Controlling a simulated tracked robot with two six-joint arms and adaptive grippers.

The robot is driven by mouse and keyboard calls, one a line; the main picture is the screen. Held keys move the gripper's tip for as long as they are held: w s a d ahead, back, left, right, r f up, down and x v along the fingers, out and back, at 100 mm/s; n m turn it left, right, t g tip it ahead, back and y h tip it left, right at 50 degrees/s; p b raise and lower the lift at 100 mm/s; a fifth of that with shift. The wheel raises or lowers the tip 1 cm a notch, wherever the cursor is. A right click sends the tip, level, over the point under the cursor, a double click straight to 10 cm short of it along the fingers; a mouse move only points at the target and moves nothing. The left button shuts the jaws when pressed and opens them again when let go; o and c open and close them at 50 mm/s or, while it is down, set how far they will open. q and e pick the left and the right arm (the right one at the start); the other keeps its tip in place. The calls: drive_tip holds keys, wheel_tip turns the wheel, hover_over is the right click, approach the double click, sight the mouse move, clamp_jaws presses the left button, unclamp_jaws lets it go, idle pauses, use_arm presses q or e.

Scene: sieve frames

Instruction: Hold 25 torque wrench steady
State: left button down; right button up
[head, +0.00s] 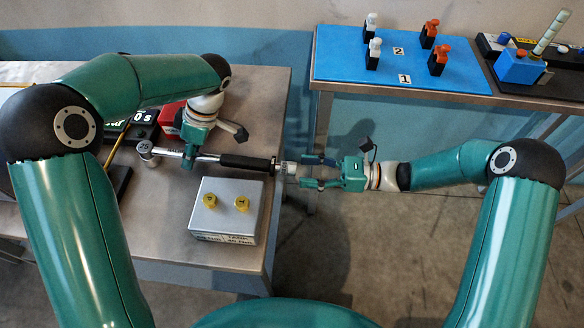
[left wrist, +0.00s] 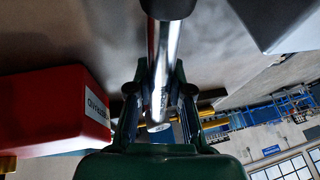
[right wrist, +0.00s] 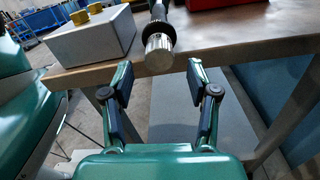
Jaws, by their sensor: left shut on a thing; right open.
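The torque wrench (head: 245,162) lies level over the left table, its head marked 25 (head: 145,149) at the left and its black grip and silver end knob (head: 288,168) at the right. My left gripper (head: 189,158) is shut on its bare steel shaft. In the left wrist view the shaft (left wrist: 163,50) runs between the fingers (left wrist: 160,98). My right gripper (head: 308,172) is open, level with the end knob just off the table's right edge. In the right wrist view the knob (right wrist: 158,54) shows beyond the open fingertips (right wrist: 158,82), with nothing between them.
A grey box (head: 226,222) with two yellow knobs stands just in front of the wrench. A red box (head: 171,117) and a dark display (head: 140,118) lie behind it. A blue board (head: 340,65) with white and orange pieces is on the back table. A gap separates the tables.

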sight(292, 170)
drive_tip(key=shift+a, duration=2.15)
clamp_jaws()
